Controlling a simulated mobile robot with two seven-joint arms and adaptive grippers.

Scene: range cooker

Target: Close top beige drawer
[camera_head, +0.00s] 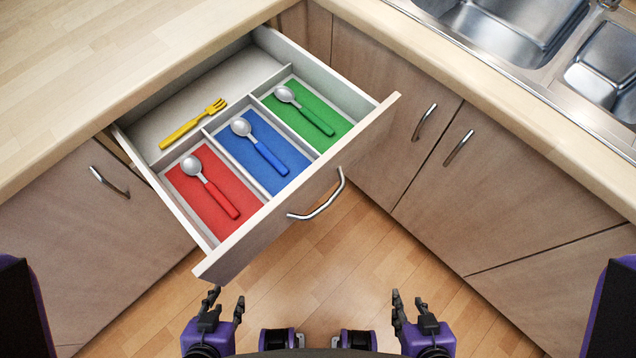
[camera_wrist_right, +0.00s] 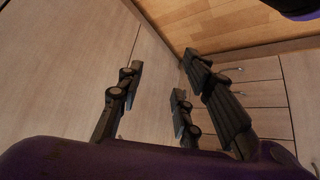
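The top beige drawer (camera_head: 252,244) is pulled far out of the corner cabinet in the head view. Its curved metal handle (camera_head: 322,207) is on the front panel, facing the lower right. My left gripper (camera_head: 227,299) is in front of the drawer, below its near left corner in the picture, open and empty. My right gripper (camera_head: 410,301) is to the lower right of the handle, apart from it, open and empty. In the right wrist view, the right gripper's fingers (camera_wrist_right: 158,83) are spread with nothing between them.
The drawer holds a yellow fork (camera_head: 194,124) and spoons with red (camera_head: 218,194), blue (camera_head: 266,157) and green (camera_head: 311,117) handles. Closed cabinet doors (camera_head: 500,195) stand to the right under a sink (camera_head: 520,30). Wooden floor (camera_head: 330,270) is clear before the drawer.

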